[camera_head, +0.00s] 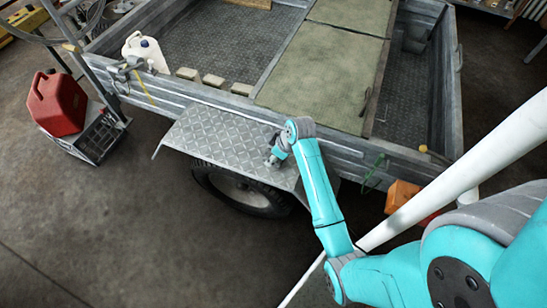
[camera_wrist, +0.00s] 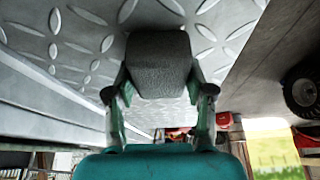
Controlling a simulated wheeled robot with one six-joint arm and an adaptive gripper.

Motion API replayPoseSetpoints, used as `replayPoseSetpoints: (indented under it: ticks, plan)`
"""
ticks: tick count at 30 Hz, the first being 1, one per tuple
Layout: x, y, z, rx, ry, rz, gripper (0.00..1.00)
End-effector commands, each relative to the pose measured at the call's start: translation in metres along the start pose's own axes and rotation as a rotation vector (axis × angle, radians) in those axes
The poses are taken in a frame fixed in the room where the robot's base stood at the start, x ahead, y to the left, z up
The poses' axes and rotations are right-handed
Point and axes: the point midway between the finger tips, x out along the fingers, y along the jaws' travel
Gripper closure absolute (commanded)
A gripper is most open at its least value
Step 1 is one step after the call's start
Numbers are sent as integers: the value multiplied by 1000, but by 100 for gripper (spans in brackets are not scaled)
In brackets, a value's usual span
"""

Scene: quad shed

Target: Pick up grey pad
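The grey pad (camera_wrist: 158,65) is a dark, rough-textured block with rounded edges in the middle of the wrist view. It sits between the two fingers of my gripper (camera_wrist: 158,88), and no clear gap shows on either side. The gripper looks shut on it. The bright diamond-plate fender (camera_wrist: 75,40) fills the background behind the pad; I cannot tell whether pad and plate touch. In the head view my gripper (camera_head: 272,160) is at the right part of the fender (camera_head: 215,135), over the trailer wheel. The pad cannot be made out there.
The trailer's side wall (camera_head: 190,93) rises behind the fender. Several small blocks (camera_head: 213,81) and a white jug (camera_head: 146,51) are in the trailer bed. A red fuel can (camera_head: 57,103) stands on a crate at left. An orange box (camera_head: 402,196) is right of my arm.

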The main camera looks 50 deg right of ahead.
Motion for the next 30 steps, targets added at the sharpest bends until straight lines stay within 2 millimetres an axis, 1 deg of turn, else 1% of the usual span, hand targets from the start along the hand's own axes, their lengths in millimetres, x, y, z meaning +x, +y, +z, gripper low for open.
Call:
replayPoseSetpoints:
  ticks: [8, 11, 14, 21, 24, 27, 30]
  plan:
    - [0, 0, 0, 0, 0, 0, 71]
    - [-6, 0, -3, 0, 0, 0, 71]
    - [-18, 0, -8, 0, 2, 2, 71]
    - [-61, 1, -26, -1, 2, 2, 71]
    - [-75, 0, -32, -1, 2, 2, 71]
    - [-85, 0, -36, -1, 2, 1, 71]
    - [-91, 0, -38, 0, 0, 0, 71]
